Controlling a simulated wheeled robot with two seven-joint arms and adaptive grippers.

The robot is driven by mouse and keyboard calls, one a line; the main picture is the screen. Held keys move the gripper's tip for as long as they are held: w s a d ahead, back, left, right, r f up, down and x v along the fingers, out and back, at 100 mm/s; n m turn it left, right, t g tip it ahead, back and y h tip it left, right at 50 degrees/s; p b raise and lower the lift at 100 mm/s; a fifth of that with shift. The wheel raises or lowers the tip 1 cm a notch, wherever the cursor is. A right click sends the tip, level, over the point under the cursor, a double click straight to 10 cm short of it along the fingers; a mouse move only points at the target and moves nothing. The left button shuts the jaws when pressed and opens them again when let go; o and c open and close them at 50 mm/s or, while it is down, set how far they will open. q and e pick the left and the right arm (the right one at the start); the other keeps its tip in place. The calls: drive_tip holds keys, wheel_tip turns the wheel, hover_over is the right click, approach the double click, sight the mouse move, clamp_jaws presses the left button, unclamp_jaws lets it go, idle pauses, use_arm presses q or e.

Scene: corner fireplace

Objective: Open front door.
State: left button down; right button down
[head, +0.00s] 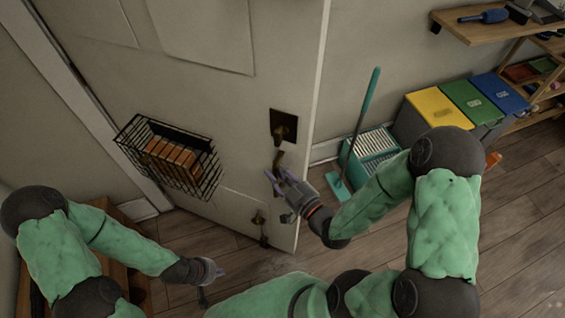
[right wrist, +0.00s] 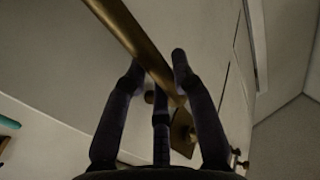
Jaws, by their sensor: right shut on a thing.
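The front door (head: 230,105) is a pale panelled door whose free edge stands out in front of the wall at the right, so it looks ajar. A dark lock plate (head: 284,124) sits near that edge, with a brass handle (head: 279,158) below it. My right gripper (head: 277,178) is at the handle. In the right wrist view, the brass bar of the handle (right wrist: 130,38) runs between the fingers of my right gripper (right wrist: 155,72), which are shut on it. My left gripper (head: 214,272) is low, left of the door's lower edge, and its finger opening is unclear.
A wire basket (head: 207,178) with brown blocks hangs on the door. Right of the door stand a teal broom (head: 361,120), a teal crate (head: 372,153) and yellow, green and blue bins (head: 470,97). A wooden shelf (head: 480,30) is above them.

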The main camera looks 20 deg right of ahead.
drive_tip(key=shift+s+a, duration=0.6)
drive_tip(key=shift+a, duration=0.1)
drive_tip(key=c, duration=1)
unclamp_jaws()
drive_tip(key=v, duration=0.7)
drive_tip(key=shift+s, duration=0.25)
drive_tip(key=shift+d, duration=0.1)
drive_tip(key=shift+s, duration=0.1)
